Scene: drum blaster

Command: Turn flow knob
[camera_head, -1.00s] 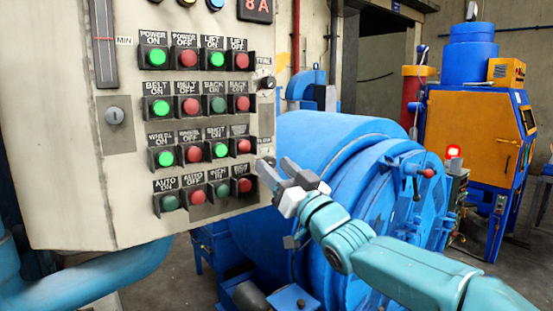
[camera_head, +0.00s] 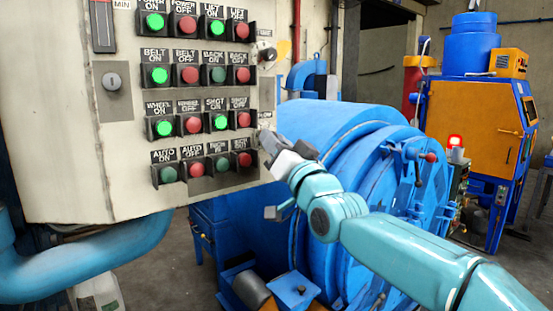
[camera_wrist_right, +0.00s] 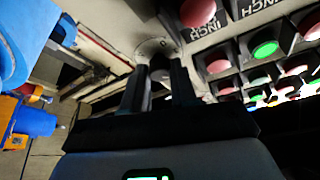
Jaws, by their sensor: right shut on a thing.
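The flow knob sits at the lower right edge of the cream control panel (camera_head: 75,150). In the head view my right gripper (camera_head: 268,141) covers it. In the right wrist view the dark knob (camera_wrist_right: 158,62) stands on a round pale plate, between the two fingers of my right gripper (camera_wrist_right: 157,76). The gripper is shut on the knob. The knob's pointer and the dial marks are too small or hidden to read. My left gripper is not in view.
Rows of lit green and red buttons (camera_head: 192,125) lie just left of the knob. Another black knob (camera_head: 267,55) is higher on the same edge. A large blue drum machine (camera_head: 340,120) stands behind my right arm. An orange and blue cabinet (camera_head: 470,120) stands farther back.

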